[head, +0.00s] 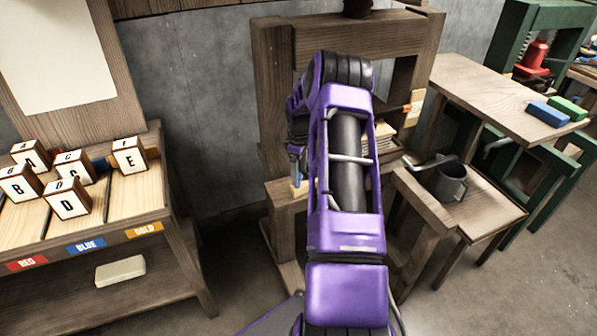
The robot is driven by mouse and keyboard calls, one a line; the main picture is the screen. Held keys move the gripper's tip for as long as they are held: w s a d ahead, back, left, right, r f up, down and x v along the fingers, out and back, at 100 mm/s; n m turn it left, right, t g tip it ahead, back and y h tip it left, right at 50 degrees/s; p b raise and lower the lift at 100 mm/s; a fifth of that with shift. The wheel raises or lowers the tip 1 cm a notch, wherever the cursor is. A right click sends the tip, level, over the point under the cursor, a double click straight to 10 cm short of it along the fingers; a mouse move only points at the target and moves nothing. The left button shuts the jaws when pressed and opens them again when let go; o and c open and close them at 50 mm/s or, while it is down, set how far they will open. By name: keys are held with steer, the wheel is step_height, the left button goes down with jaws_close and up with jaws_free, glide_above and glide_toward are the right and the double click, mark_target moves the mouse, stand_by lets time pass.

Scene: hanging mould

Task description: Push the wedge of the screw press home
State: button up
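The wooden screw press (272,85) stands upright in the middle, behind my raised purple arm. A stack of pale sheets or boards (378,136) shows inside its frame, partly hidden by the arm. A small pale wooden piece with an orange end (413,107) sits at the press's right post; it looks like the wedge, but how deep it sits I cannot tell. My gripper seems to be at the small blue-grey part (296,165) left of the arm, near the press's left side. Its fingers cannot be made out, and any contact is hidden.
A sorting bench (150,190) with lettered blocks stands at the left. Floor shows between bench and press.

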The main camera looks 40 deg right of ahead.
steer(key=shift+a, duration=0.1)
step_height(320, 180, up, 17)
steer(key=p, duration=0.1)
steer(key=shift+r, duration=0.2)
steer(key=shift+p, duration=0.3)
stand_by(0.3)
